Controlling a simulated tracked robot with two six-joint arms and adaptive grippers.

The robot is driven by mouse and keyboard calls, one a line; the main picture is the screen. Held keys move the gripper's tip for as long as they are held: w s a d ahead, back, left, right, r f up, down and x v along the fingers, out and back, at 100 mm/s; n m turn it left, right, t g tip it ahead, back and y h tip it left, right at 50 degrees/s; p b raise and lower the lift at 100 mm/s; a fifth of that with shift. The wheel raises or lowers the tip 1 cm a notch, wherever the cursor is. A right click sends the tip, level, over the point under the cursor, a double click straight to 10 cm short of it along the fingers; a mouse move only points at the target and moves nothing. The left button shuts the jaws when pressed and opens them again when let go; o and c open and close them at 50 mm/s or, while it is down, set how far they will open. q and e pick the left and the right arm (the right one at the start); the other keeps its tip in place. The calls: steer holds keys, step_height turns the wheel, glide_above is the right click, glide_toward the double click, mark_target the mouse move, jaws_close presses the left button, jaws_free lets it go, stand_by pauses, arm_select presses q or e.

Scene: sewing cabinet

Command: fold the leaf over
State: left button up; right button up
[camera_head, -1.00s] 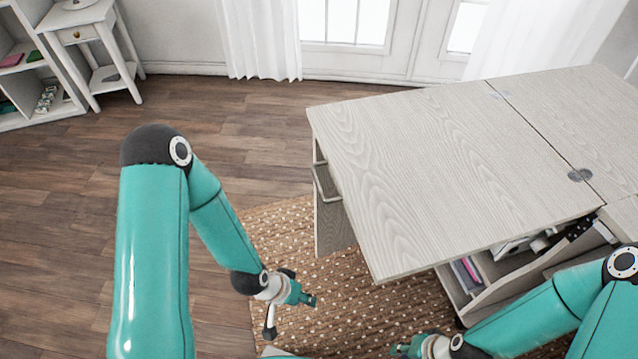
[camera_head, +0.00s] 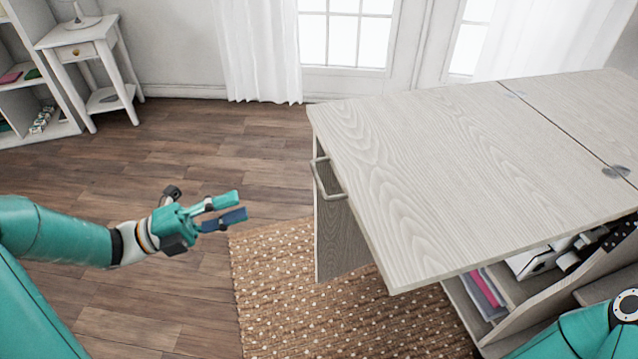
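The leaf (camera_head: 440,165) is a pale wood-grain panel. It lies flat and extends to the left from a hinged seam in the cabinet top (camera_head: 585,110).
A panel (camera_head: 345,235) stands upright under the leaf's left side. Open cabinet compartments (camera_head: 500,290) with books and small items show at lower right. A woven rug (camera_head: 290,290) lies on the wood floor. A white side table (camera_head: 85,45) stands far left. The floor left of the leaf is clear.

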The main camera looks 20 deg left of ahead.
mark_target(318, 177)
arm_select(q)
steer(key=b+x, duration=0.1)
steer(key=x, duration=1.5)
steer(key=shift+w, duration=0.1)
jaws_close()
